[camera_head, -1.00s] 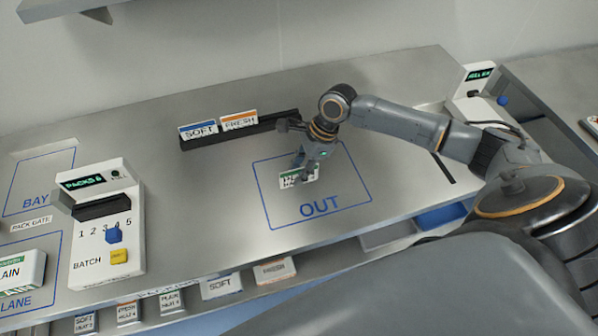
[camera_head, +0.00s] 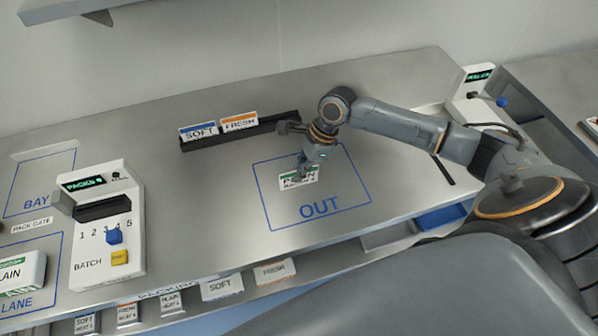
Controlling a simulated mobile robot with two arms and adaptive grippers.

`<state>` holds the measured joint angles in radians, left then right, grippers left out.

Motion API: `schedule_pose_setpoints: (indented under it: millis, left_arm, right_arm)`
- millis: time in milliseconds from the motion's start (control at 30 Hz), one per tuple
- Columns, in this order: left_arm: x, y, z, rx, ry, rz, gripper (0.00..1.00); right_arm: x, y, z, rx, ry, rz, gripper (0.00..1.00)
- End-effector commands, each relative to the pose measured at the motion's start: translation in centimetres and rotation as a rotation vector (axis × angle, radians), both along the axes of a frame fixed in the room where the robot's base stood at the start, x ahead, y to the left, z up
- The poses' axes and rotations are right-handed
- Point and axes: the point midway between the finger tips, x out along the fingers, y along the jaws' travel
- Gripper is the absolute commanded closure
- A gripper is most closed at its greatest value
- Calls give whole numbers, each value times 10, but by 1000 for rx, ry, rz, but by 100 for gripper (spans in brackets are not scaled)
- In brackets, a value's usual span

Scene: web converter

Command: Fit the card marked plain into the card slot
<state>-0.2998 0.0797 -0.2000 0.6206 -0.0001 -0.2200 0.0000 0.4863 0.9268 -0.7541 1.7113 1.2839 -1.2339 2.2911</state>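A white card with a green band (camera_head: 288,183) is in the blue-outlined OUT area, and its lettering looks like PLAIN, partly covered. My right gripper (camera_head: 303,172) is over this card from above, its fingers overlapping the card's upper and right part. Whether the fingers are closed on the card is too small to tell. A white unit (camera_head: 134,230) at the left has a dark slot (camera_head: 103,209) under its lit display. No card shows in that slot. My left gripper is out of view.
A black rack (camera_head: 272,125) behind OUT holds a blue-banded SOFT card (camera_head: 199,132) and an orange-banded FRESH card (camera_head: 239,122). A PLAIN pack (camera_head: 22,273) lies at the far left in LANE. The counter between the white unit and OUT is clear.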

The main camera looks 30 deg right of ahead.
Motion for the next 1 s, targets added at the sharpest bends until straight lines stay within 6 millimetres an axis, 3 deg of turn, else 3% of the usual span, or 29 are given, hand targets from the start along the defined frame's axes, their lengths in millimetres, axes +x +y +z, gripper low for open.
schedule_pose_setpoints:
  millis: [333,467,733,1000]
  left_arm:
    - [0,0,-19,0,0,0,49]
    - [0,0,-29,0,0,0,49]
    - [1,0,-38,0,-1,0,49]
    - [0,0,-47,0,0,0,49]
  right_arm:
    - [1,0,2,-1,-3,1,100]
    - [2,0,31,0,-7,1,100]
    - [-47,25,98,-2,-5,6,100]
    - [-100,54,123,0,-4,3,100]
